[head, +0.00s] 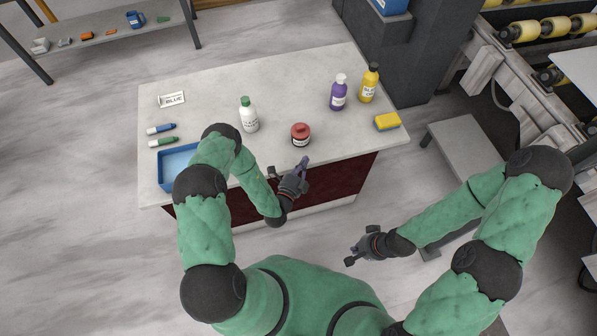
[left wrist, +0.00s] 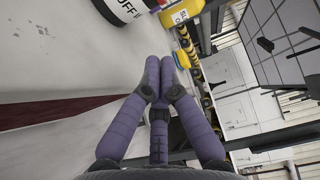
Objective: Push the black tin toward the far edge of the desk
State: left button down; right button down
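The black tin (head: 300,142) has a red lid and a pale label. It stands upright on the pale desk (head: 215,105), near its front edge. Its lower part with a label reading "OFF" shows at the top of the left wrist view (left wrist: 124,10). My left gripper (head: 303,163) is just in front of the tin, at the desk's front edge, with a small gap seeming to separate them. Its fingers meet at the tips in the left wrist view (left wrist: 160,62), with nothing between them. My right gripper (head: 357,252) hangs off the desk at the front; its finger state is unclear.
A white bottle with a green cap (head: 249,117) stands left of the tin. A purple bottle (head: 338,94), a yellow bottle (head: 369,85) and a yellow sponge (head: 387,121) are to the right. A blue tray (head: 165,179) and two markers lie left. The desk behind the tin is clear.

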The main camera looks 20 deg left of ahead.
aim_at(308, 138)
pick_arm(q)
jog(key=w, duration=0.1)
jog(key=w+a, duration=0.1)
jog(key=w, duration=0.2)
jog(key=shift+w+a+b, duration=0.25)
jog(key=shift+w+b, duration=0.1)
jog(key=shift+w, duration=0.05)
jog(key=shift+w+a, duration=0.35)
jog(key=shift+w, duration=0.1)
pick_arm(e)
jog(key=shift+f, duration=0.45)
pick_arm(q)
jog(key=shift+a, duration=0.1)
